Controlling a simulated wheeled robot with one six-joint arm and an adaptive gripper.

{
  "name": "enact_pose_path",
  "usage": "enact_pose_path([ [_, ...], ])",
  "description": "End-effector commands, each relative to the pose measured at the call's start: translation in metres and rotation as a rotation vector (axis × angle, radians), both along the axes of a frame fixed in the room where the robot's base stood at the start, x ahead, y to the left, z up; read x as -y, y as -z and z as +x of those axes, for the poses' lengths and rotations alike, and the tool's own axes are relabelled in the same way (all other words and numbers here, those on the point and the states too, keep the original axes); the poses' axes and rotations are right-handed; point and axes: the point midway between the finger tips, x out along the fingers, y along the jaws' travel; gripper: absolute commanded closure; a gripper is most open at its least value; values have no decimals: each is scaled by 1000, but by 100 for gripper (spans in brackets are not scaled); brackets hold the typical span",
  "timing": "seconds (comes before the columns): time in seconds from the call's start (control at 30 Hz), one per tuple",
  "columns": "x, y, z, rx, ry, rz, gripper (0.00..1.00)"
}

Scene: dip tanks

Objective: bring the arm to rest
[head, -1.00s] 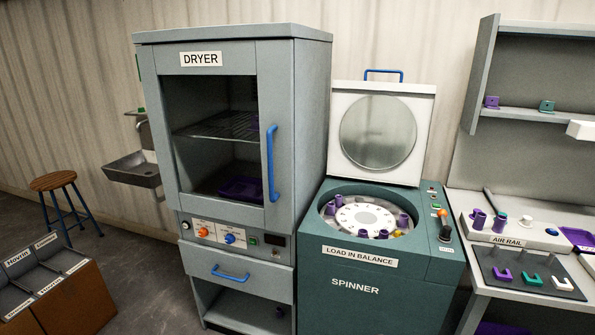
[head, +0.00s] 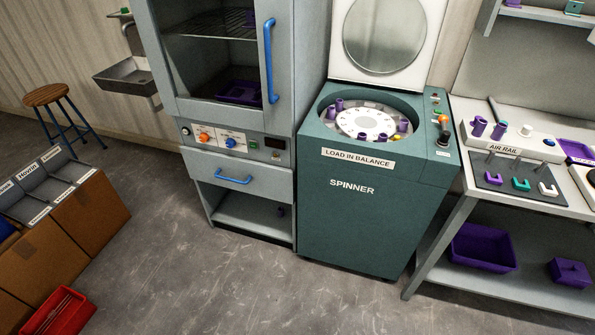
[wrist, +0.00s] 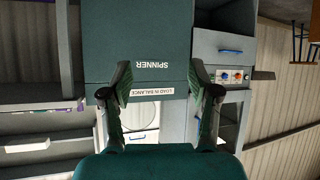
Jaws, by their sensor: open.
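My gripper (wrist: 161,92) shows in the wrist view with its two fingers spread wide apart. Nothing is between the fingertips. Beyond them, upside down in that view, is the green front of the spinner (wrist: 115,40). The arm and gripper do not show in the head view.
The spinner (head: 362,225) stands with its lid (head: 385,35) up and several purple pieces around its drum. The dryer (head: 218,130) is left of it, its door closed. A workbench (head: 450,215) is at right. Cardboard boxes (head: 95,222) and a red crate (head: 62,312) stand at left. The floor in front is clear.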

Motion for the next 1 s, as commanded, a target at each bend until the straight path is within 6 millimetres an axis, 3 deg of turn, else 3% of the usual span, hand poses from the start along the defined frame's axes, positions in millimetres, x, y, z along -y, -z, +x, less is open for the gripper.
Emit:
enact_pose_path([
  [0.03, 0, -6, -19, 11, 4, 2, 39],
  [0.2, 0, -39, -69, 79, 21, 14, 39],
  [0.5, -1, -115, -143, 197, 35, 39, 39],
  [0.73, -1, -163, -173, 265, 35, 56, 39],
  [1.0, -2, -176, -179, 284, 35, 62, 39],
])
